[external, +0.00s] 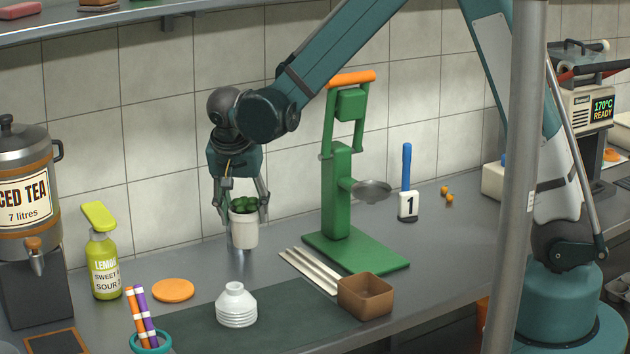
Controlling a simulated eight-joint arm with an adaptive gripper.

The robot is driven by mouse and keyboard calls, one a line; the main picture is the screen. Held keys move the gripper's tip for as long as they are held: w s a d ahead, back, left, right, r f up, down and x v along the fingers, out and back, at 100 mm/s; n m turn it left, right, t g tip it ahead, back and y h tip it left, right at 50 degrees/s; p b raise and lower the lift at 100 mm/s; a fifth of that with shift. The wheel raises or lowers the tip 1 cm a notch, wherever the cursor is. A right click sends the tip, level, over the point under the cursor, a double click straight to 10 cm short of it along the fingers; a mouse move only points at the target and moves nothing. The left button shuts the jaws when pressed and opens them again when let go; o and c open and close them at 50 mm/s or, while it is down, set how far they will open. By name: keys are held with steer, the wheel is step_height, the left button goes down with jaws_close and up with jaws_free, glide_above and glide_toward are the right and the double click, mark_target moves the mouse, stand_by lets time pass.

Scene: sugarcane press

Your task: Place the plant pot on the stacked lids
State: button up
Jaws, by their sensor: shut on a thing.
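The plant pot (244,231) is a small white pot with a dark green plant in it. My gripper (241,211) points down over it, with its fingers around the upper part of the pot, shut on it. The pot is upright, at the back of the counter near the tiled wall. I cannot tell whether its base touches the counter. The stacked lids (237,308) appear as a white ribbed stack, narrower at the top, on the dark mat (290,322). The stack is in front of the pot and apart from it.
A green press (338,200) stands right of the pot, with metal strips (308,270) and a brown box (365,296) before it. An orange disc (173,290), a lemon bottle (104,265) and a pen cup (151,343) are at left. Mat space beside the stack is clear.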

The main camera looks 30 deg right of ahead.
steer(key=s+a+r+p, duration=0.2)
steer(key=s+a+r, duration=0.2)
steer(key=s+a, duration=0.1)
steer(key=s+a+r+p, duration=0.3)
steer(key=s+a+r, duration=0.1)
steer(key=s, duration=0.4)
steer(key=shift+s+a+r+m, duration=0.25)
steer(key=shift+a+r+m, duration=0.05)
steer(key=shift+a+m, duration=0.15)
steer(key=shift+f, duration=2.95)
steer(key=shift+f, duration=0.1)
steer(key=shift+f, duration=2)
steer(key=shift+f, duration=0.15)
steer(key=o, duration=1)
steer(key=shift+o, duration=0.2)
steer(key=shift+r, duration=0.25)
